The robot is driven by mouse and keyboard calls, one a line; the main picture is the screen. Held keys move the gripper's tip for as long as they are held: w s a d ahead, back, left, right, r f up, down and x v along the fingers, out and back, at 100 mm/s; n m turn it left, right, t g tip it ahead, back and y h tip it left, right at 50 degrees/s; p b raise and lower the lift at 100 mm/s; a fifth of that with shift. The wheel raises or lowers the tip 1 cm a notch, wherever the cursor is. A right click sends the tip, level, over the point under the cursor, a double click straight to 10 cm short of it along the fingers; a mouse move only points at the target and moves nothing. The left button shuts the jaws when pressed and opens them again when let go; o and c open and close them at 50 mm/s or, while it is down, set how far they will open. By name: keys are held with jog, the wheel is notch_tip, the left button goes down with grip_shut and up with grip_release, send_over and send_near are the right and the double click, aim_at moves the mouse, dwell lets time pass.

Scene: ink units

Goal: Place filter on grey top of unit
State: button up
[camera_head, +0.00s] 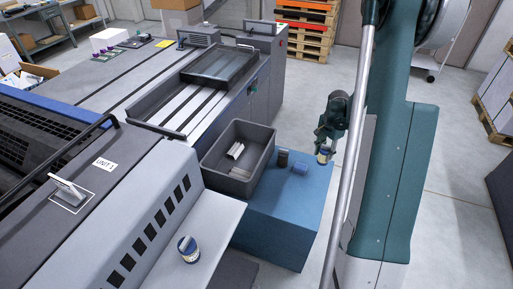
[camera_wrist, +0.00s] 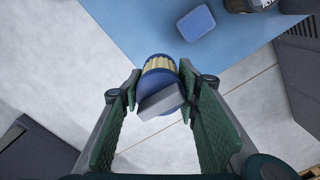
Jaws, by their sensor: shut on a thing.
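My gripper (camera_head: 330,135) is shut on the filter (camera_head: 324,151), above the right edge of the blue table (camera_head: 282,222). In the wrist view the filter (camera_wrist: 158,70) is a short cylinder with a blue end and yellow pleats, and a grey block-shaped part at its near side. It sits between the fingertips (camera_wrist: 158,92). The unit (camera_head: 150,200), labelled UNIT 1, is at the left front, with a dark grey upper surface and a lighter grey ledge (camera_head: 215,225). A similar blue-and-white can-shaped thing (camera_head: 189,252) stands on that ledge.
A dark grey bin (camera_head: 214,160) with light pieces inside stands on the blue table. A dark jar (camera_head: 283,157) and a small blue block (camera_head: 300,168) are beside it. A metal device (camera_head: 68,190) sits in a white outline on the unit. Pallets (camera_head: 305,30) stand behind.

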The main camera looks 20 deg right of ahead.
jog(key=shift+w+r, duration=0.1)
jog(key=w+a+r+n+p, duration=0.4)
jog(key=a+r, duration=0.3)
jog(key=a, duration=0.6)
jog(key=w+a+r+n+p, duration=0.3)
jog(key=w+a+r, duration=0.35)
jog(key=a, duration=0.65)
jog(key=w+a+r+n+p, duration=0.4)
jog(key=a+r, duration=0.4)
jog(key=a, duration=0.5)
jog(key=s+a+r+n+p, duration=0.2)
jog(key=a+r, duration=0.4)
jog(key=a, duration=0.6)
jog(key=s+a+r+n+p, duration=0.2)
jog(key=a+r, duration=0.4)
jog(key=a, duration=0.7)
jog(key=s+a+r+n+p, duration=0.1)
jog(key=a+r+n+p, duration=0.3)
jog(key=a+r, duration=0.3)
jog(key=a+p, duration=0.1)
jog(key=a, duration=0.4)
jog(key=shift+s+a, duration=0.4)
jog(key=shift+f, duration=0.1)
jog(key=shift+f, duration=2.8)
jog(key=shift+f, duration=0.1)
